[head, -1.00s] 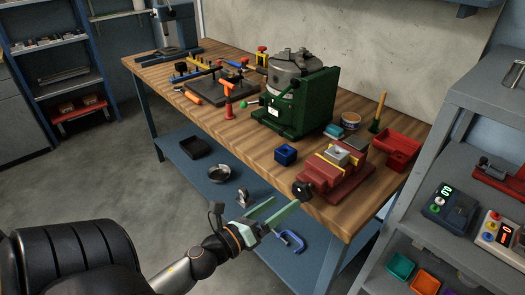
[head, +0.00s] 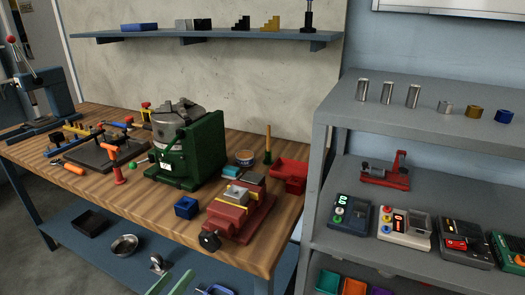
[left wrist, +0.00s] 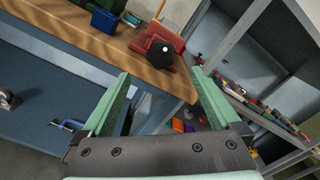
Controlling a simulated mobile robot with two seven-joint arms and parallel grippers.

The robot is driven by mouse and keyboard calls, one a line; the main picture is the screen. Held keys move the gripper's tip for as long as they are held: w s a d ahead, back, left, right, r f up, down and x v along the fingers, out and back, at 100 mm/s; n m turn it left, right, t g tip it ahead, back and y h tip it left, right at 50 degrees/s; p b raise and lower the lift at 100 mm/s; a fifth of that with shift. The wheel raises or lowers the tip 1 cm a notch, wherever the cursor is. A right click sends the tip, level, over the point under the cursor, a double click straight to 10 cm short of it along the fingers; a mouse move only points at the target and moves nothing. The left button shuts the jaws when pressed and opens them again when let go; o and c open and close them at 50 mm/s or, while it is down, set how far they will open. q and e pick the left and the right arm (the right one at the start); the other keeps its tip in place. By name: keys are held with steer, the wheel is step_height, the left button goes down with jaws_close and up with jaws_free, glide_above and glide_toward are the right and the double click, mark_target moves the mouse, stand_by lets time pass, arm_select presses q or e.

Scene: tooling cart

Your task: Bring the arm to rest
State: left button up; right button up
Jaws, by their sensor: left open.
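My left gripper (left wrist: 160,108) shows in the left wrist view with its two green fingers spread wide and nothing between them. In the head view only its green fingertips (head: 172,284) show at the bottom edge, in front of the workbench (head: 255,252). The rest of the left arm is out of the head view. The gripper is apart from the bench and from the red vise (head: 232,218) on its front corner. The vise's black knob (left wrist: 160,53) shows beyond the fingers in the left wrist view. My right gripper is in neither view.
The bench holds a green machine (head: 205,150), a blue block (head: 187,207) and a red bin (head: 290,175). A blue clamp (left wrist: 70,125) lies on the lower shelf. A grey shelf unit (head: 330,130) with several devices stands at right.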

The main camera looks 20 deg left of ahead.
arm_select(q)
steer(key=s+d+f+n+g+p, duration=0.1)
steer(key=s+d+f+n+g, duration=0.1)
steer(key=f+n, duration=0.4)
steer(key=s+d+f+n+g+p, duration=0.2)
steer(key=d+f+n+g, duration=0.2)
steer(key=d+f+n, duration=0.3)
steer(key=s+d+f+n+g+h+p, duration=0.1)
steer(key=d+f+n, duration=0.4)
steer(key=n, duration=0.9)
steer(key=shift+s+f+n+g+p, duration=0.3)
steer(key=shift+s+f+g+p, duration=0.35)
steer(key=shift+s+g, duration=0.3)
steer(key=shift+c, duration=0.3)
